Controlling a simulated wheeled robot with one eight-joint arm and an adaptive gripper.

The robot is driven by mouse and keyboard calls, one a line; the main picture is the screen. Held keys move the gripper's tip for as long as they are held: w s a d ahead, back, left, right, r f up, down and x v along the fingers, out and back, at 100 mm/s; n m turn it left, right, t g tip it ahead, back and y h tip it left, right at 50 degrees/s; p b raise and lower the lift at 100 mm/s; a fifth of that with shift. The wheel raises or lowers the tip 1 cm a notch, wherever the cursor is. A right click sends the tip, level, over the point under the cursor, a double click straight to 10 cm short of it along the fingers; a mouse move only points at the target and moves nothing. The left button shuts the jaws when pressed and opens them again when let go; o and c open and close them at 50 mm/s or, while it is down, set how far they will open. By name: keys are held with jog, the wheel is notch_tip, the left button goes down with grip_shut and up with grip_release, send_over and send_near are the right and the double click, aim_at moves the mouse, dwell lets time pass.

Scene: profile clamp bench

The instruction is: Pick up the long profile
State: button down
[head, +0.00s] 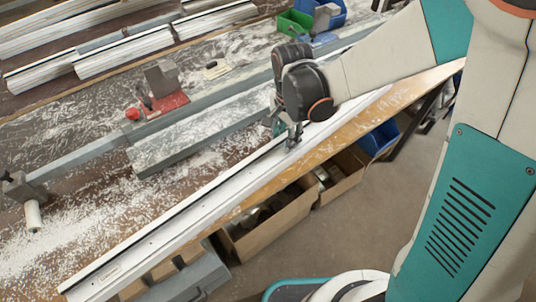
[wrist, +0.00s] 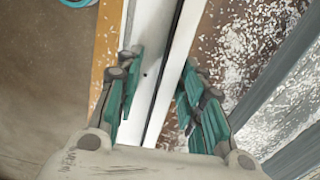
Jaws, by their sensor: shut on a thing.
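The long profile (head: 180,217) is a long white bar with a dark groove along it. It runs diagonally along the bench's front edge in the head view, from lower left to upper right. My gripper (head: 291,139) is at its upper right part, pointing down, and partly covers it. In the wrist view the profile (wrist: 153,55) passes between the teal fingers of my gripper (wrist: 162,62), one on each side, and the gripper is shut on it. Whether the profile rests on the bench or is slightly raised cannot be told.
A grey rail (head: 85,157) with an end clamp (head: 20,190) runs behind the profile. A red fixture (head: 170,103), a green bin (head: 293,23) and shorter white profiles (head: 123,52) lie farther back. Cardboard boxes (head: 270,231) stand below the front edge. White chips litter the bench.

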jog(key=shift+s+d+f, duration=0.1)
jog(key=shift+s+f, duration=0.05)
jog(key=shift+s, duration=0.05)
notch_tip(320, 180, up, 20)
jog(key=p, duration=1.4)
jog(key=shift+w, duration=0.2)
jog(key=w+d+n+b, duration=0.6)
jog(key=w+d+b, duration=0.2)
jog(key=w+d, duration=0.4)
jog(key=shift+w+d+f+n+b, duration=0.3)
jog(key=shift+w+d+f, duration=0.1)
jog(key=shift+d, duration=0.7)
jog(key=shift+r, duration=0.15)
